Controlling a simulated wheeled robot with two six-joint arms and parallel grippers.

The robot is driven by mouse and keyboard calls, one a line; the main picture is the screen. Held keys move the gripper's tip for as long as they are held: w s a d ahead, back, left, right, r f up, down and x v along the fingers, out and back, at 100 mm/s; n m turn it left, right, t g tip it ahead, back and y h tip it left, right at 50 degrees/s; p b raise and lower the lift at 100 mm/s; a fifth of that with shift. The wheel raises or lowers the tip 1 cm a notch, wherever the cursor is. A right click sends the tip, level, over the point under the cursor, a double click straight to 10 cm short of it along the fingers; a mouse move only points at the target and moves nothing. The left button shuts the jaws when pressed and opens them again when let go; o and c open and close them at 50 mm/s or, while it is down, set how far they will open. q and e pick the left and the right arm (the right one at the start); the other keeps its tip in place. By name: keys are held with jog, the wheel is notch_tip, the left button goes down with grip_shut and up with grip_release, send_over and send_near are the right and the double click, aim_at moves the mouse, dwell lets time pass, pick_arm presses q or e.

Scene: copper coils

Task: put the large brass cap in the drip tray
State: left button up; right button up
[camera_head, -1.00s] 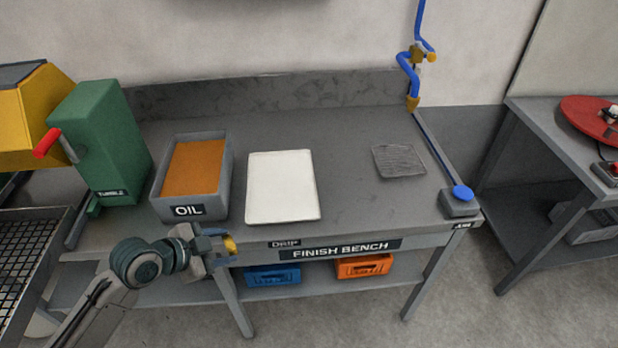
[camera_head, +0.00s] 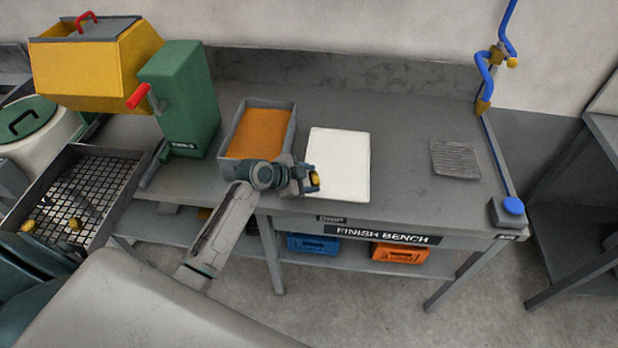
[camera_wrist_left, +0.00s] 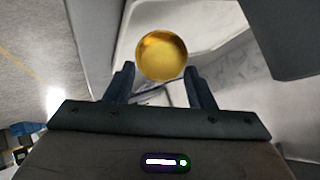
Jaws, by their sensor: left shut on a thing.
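My left gripper (camera_head: 309,181) is shut on the large brass cap (camera_head: 315,179), a round golden piece. In the left wrist view the cap (camera_wrist_left: 161,56) shows round and shiny between the blue fingers (camera_wrist_left: 160,88). The white, low-rimmed drip tray (camera_head: 345,165) lies flat on the finish bench, right of the oil bin. The gripper and cap appear at the tray's left edge in the head view. In the wrist view the cap overlaps part of the tray (camera_wrist_left: 130,38). Its exact height above the bench is hard to tell. My right gripper is not in view.
The grey oil bin (camera_head: 291,121) stands just left of the tray, with a green machine (camera_head: 180,100) further left. A grey ribbed pad (camera_head: 455,159) lies to the right, past clear bench. A mesh tray (camera_head: 95,185) at the left holds small brass-coloured pieces.

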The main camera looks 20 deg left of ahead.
pick_arm(q)
jog(key=shift+f, duration=0.85)
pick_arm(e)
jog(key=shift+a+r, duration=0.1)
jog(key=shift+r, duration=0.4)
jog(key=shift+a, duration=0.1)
pick_arm(q)
jog(key=shift+f, duration=0.2)
jog(key=o, duration=1)
jog(key=shift+r, duration=0.1)
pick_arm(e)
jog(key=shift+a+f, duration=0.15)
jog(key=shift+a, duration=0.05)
pick_arm(q)
jog(key=shift+r, duration=0.1)
